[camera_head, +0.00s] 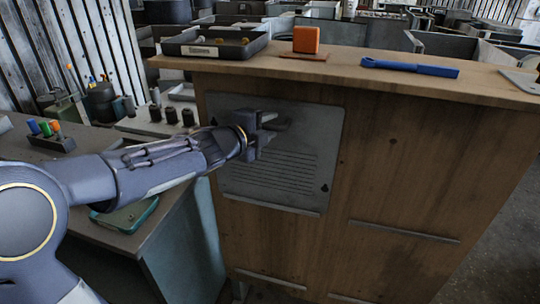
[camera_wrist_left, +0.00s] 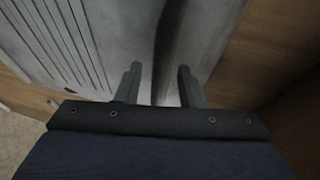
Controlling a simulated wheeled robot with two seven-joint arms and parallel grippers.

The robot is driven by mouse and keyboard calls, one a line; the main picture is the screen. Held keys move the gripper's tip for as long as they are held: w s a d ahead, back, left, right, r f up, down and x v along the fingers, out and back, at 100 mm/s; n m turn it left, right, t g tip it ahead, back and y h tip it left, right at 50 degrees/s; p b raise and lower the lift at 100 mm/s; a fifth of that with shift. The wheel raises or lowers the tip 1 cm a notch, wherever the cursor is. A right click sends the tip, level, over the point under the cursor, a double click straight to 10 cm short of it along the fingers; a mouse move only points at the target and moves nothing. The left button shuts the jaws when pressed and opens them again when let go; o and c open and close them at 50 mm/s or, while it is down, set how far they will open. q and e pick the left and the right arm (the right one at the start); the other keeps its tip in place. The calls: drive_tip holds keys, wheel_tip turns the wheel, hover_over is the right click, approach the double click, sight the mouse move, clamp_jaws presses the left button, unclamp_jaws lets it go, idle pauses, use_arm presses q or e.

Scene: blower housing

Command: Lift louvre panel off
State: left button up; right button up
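The louvre panel (camera_head: 285,172) is a grey plate with rows of slots, flat against the front of the wooden housing (camera_head: 420,165). My left gripper (camera_head: 276,122) is at the panel's upper middle, in front of it. In the left wrist view the panel (camera_wrist_left: 90,45) fills the upper left, and a dark upright bar or ridge (camera_wrist_left: 167,45) runs down between my two fingers (camera_wrist_left: 158,88). My right gripper is not in view.
On the housing's top are a black tray (camera_head: 213,43), an orange block (camera_head: 306,39) and a blue tool (camera_head: 409,67). A side bench on the left holds a small rack (camera_head: 50,137) with coloured handles and a green tray (camera_head: 125,214). Ledges (camera_head: 405,231) stick out below the panel.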

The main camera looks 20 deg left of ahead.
use_arm(q)
clamp_jaws()
drive_tip(key=shift+r, duration=0.15)
drive_tip(key=shift+s+a+r, duration=0.1)
drive_tip(key=shift+s+r, duration=0.1)
drive_tip(key=shift+r, duration=0.05)
drive_tip(key=d+r+p+v, duration=0.1)
drive_tip(key=p+v, duration=0.5)
drive_tip(key=v, duration=0.5)
drive_tip(key=d+r+p+v, duration=0.1)
drive_tip(key=p+v, duration=0.4)
drive_tip(key=v, duration=0.6)
drive_tip(key=shift+s+d+r+p, duration=0.25)
drive_tip(key=shift+d+r+p, duration=0.1)
drive_tip(key=shift+r, duration=0.45)
